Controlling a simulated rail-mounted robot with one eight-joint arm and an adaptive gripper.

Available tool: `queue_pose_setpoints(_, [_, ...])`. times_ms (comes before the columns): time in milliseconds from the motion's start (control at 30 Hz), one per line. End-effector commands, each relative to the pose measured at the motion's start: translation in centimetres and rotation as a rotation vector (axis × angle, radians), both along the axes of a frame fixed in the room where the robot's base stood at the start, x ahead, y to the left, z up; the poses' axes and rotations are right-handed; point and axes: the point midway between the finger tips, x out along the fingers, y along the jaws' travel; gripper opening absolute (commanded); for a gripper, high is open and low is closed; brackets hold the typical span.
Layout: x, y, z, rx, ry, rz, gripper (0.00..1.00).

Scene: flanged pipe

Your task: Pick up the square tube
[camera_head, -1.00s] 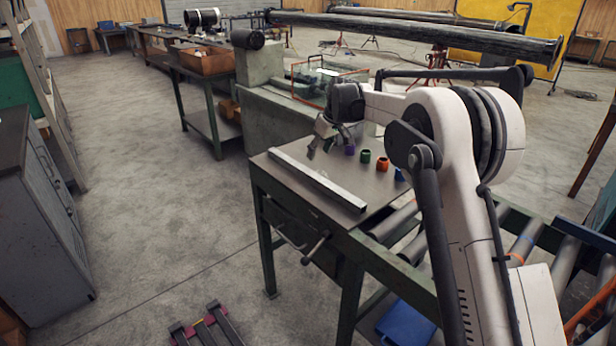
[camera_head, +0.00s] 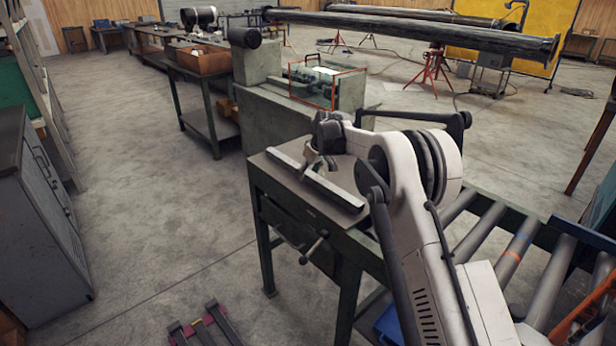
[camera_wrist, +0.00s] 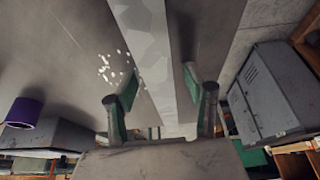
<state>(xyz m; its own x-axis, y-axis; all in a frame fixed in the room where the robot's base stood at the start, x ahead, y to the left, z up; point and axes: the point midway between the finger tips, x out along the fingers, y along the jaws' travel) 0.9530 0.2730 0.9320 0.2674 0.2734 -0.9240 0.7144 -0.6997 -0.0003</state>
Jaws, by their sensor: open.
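The square tube (camera_head: 343,197) is a long, straight grey metal bar lying diagonally on the small workbench top. My gripper (camera_head: 313,170) is down at the tube, around the middle of its length, with the fingers pointing at the bench. In the wrist view, the tube (camera_wrist: 150,45) runs through the middle of the picture between the two green-padded fingers (camera_wrist: 160,88). The fingers are apart, one on each side of the tube, with a visible gap to it. Whether they reach below its top face I cannot tell.
The workbench (camera_head: 280,186) has a vise handle (camera_head: 314,247) at its front. A purple ring (camera_wrist: 24,112) shows at the left in the wrist view; my arm hides that part of the bench in the head view. A roller conveyor (camera_head: 500,245) adjoins at the right.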

Motion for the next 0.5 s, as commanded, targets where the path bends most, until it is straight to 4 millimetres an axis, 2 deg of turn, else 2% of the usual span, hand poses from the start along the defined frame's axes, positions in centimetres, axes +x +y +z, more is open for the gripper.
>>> queue_pose_setpoints(300, [0.12,0.12,-0.45,0.0,0.0,0.0,0.46])
queue_pose_setpoints(500, [0.12,0.12,-0.43,0.0,0.0,0.0,0.2])
